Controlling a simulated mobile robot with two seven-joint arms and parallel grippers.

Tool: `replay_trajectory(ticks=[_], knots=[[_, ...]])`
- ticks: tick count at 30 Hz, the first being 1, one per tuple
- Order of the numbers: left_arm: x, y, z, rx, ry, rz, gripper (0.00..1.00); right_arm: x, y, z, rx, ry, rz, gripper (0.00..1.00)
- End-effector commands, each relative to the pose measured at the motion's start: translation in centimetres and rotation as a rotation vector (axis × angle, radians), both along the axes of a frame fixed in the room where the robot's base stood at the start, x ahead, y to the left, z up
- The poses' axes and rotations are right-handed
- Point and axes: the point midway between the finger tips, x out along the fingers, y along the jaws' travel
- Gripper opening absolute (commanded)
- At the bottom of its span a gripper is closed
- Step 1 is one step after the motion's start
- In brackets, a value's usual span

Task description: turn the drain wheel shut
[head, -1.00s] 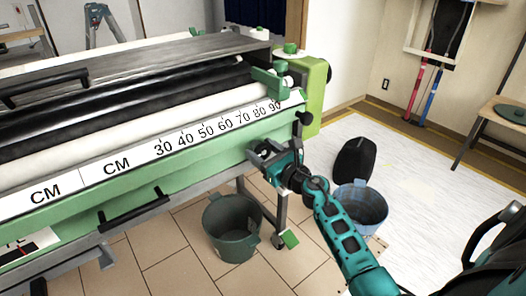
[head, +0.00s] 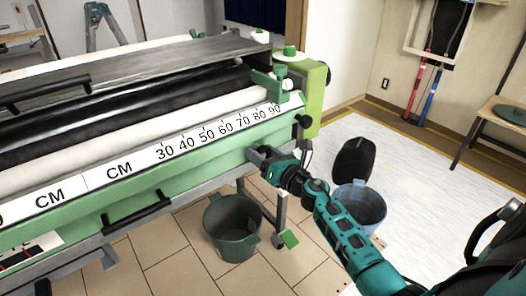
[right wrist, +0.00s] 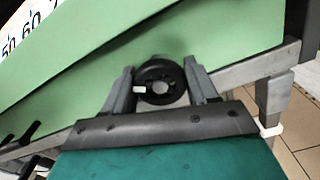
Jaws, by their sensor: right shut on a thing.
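The drain wheel (right wrist: 160,83) is a small black round wheel with a grey hub and a short white handle or mark at its left. It sits on the green front of the pasting machine (head: 205,165). My right gripper (right wrist: 160,72) has one grey finger on each side of the wheel and is shut on it. In the head view, the right gripper (head: 262,156) reaches the machine's front near its right end and hides most of the wheel. My left gripper is not in view.
A dark green bucket (head: 233,228) stands on the tiles below the machine, beside its leg (head: 280,215). A blue bucket (head: 362,206) and a black rounded object (head: 353,160) stand behind my right arm. A black bar handle (head: 136,212) juts from the machine's front.

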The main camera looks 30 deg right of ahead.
Motion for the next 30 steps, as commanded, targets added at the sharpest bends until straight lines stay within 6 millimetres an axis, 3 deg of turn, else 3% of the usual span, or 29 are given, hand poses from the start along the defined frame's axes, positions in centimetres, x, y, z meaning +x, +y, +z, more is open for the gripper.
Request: replay_trajectory(ticks=[30], knots=[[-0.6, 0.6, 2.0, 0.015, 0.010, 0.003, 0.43, 0.0, -0.2, 0.1, 0.917, 0.071, -0.001, 0.27]])
